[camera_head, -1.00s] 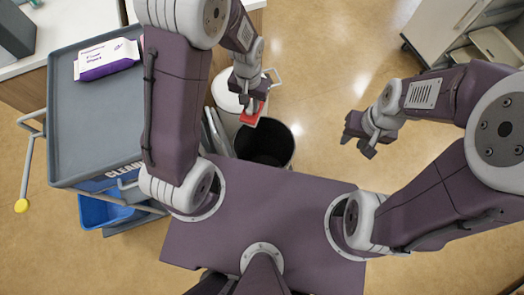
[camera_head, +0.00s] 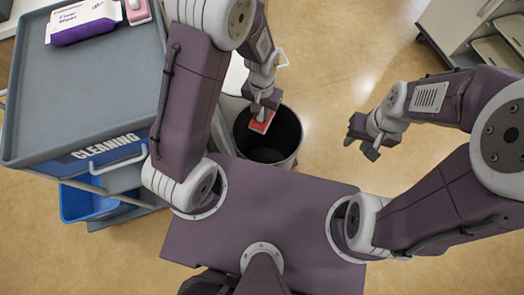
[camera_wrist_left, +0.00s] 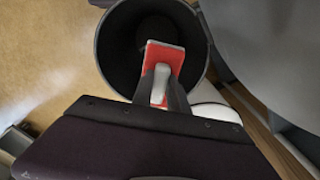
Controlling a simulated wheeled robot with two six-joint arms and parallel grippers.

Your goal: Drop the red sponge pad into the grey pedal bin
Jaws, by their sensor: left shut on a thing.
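The red sponge pad (camera_head: 262,121) is held in my left gripper (camera_head: 259,108), which is shut on it. The pad is above the open mouth of the grey pedal bin (camera_head: 292,153), near its far side in the head view. In the left wrist view the red pad (camera_wrist_left: 176,65) shows between the fingers, in front of the bin's dark inside, with the bin's rim (camera_wrist_left: 103,57) around it. The bin's bottom is dark. My right gripper (camera_head: 361,148) is empty, to the right of the bin over the floor; its fingers look apart.
A grey cleaning trolley (camera_head: 75,95) stands at the left with a purple-and-white wipes pack (camera_head: 84,22), a pink-and-white item (camera_head: 137,10) and a blue tub (camera_head: 85,203). A white round thing (camera_head: 236,76) is partly hidden behind my left arm.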

